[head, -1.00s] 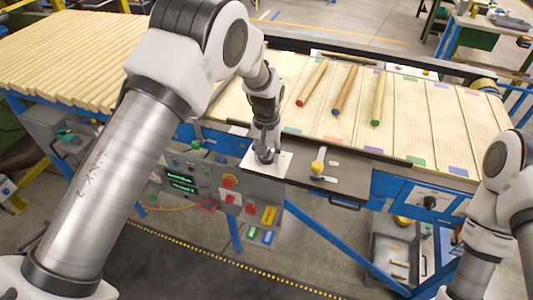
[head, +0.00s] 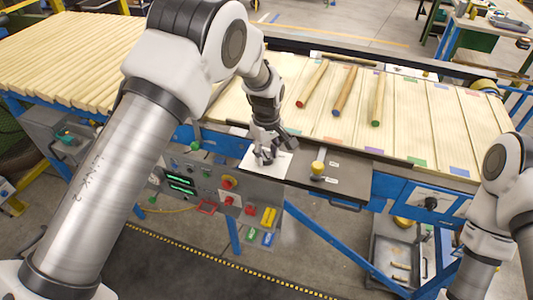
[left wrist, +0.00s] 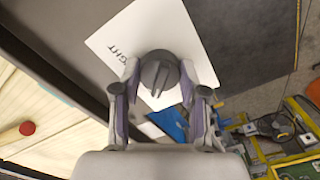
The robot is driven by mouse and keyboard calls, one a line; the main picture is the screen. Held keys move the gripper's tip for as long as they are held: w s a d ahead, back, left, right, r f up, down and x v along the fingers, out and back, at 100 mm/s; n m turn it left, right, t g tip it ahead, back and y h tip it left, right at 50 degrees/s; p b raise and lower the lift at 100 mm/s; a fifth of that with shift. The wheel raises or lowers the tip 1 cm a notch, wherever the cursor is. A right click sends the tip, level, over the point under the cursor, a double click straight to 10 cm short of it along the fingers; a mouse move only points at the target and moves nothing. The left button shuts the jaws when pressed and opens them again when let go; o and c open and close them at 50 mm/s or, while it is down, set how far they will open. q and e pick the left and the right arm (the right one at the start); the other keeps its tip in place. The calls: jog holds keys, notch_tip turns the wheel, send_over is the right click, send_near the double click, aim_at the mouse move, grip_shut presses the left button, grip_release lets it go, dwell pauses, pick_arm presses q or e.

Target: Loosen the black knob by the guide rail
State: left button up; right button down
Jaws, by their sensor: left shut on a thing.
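A round dark knob (left wrist: 159,72) with a raised ridge across its face sits on a white plate (left wrist: 185,38) with lettering that ends in "GHT". In the head view the white plate (head: 284,163) lies at the front edge of the line, and the knob is mostly hidden by my gripper. My left gripper (left wrist: 160,93) reaches down over the plate with one finger on each side of the knob, shut on it. It also shows in the head view (head: 267,156). My right arm stands at the right edge; its gripper is out of the picture.
A yellow knob (head: 317,168) stands on the dark plate just right of my left gripper. A control panel (head: 205,188) with buttons hangs below. Colour-ended rods (head: 345,92) lie on the boards behind. Another black knob (head: 431,202) is on the blue panel at right.

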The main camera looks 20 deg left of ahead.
aim_at(267, 153)
pick_arm(q)
jog(key=shift+s+f+n, duration=0.1)
jog(key=shift+n, duration=0.2)
jog(key=o, duration=1.1)
jog(key=shift+o, duration=0.2)
notch_tip(267, 153, up, 12)
